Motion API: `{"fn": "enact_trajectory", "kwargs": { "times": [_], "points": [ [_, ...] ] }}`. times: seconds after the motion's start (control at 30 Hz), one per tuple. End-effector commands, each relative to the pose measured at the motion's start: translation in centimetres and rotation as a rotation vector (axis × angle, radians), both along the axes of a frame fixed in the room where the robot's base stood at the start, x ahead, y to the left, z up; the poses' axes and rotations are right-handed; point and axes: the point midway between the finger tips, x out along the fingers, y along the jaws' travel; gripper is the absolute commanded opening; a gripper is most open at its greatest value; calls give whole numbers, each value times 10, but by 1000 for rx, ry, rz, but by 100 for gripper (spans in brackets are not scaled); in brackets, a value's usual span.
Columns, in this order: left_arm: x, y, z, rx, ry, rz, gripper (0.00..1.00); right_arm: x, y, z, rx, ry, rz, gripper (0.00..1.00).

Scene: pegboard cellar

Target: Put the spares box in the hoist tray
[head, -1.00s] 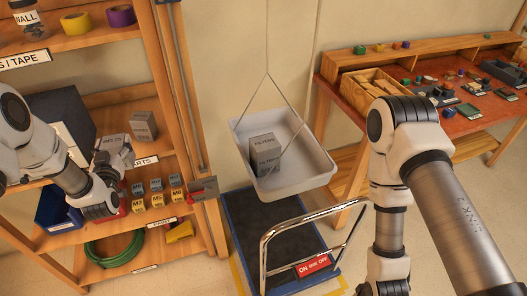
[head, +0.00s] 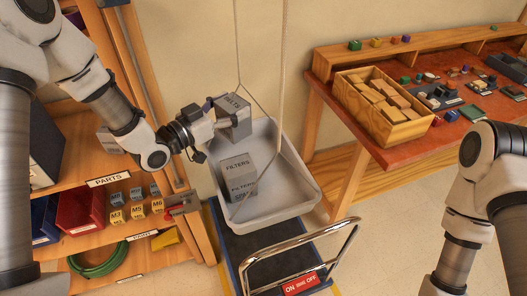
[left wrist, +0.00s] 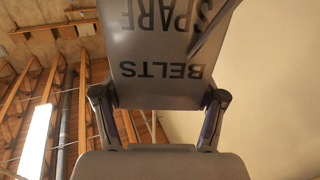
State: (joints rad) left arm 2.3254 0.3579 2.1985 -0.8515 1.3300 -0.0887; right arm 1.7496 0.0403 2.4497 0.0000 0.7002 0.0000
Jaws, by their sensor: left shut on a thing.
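My left gripper (head: 216,114) is shut on a grey box (head: 236,124) marked BELTS. The left wrist view shows the words SPARE and BELTS on this box (left wrist: 160,45), upside down between the fingers (left wrist: 160,97). In the head view the box is at the back left corner of the light grey hoist tray (head: 292,200), at or above the rim; I cannot tell if they touch. A similar grey box (head: 238,165) marked FILTERS is inside the tray. My right arm is at the right, its gripper out of view.
Hoist cords (head: 283,60) rise from the tray, one close to the held box. A trolley with a chrome handle (head: 300,243) stands below. A red-topped workbench (head: 450,135) is at the right.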

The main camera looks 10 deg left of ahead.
Motion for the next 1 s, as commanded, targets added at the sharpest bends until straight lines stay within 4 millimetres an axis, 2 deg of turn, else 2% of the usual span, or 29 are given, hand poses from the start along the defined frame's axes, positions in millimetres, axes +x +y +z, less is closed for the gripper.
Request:
{"fn": "enact_trajectory", "kwargs": {
  "times": [0.1, 0.4, 0.8, 0.83, 0.87, 1.0],
  "points": [
    [0, 0, -26, 1, 5, 1, 30, 0, 0, 8, 0, 1, 1, 40],
    [0, 0, -76, 1, 4, 2, 30, 0, 0, 19, 0, 0, 0, 40],
    [0, 1, -88, 1, -1, 3, 30, 0, 0, 12, 0, 0, 0, 40],
    [0, 1, -86, 0, 0, 3, 77, 0, 0, 14, 0, 0, 0, 40],
    [0, 1, -86, 0, 0, 3, 81, 0, 0, 14, 0, 0, 0, 40],
    [0, 1, -86, 0, 0, 3, 81, 0, 0, 14, 0, 0, 0, 40]
  ]
}}
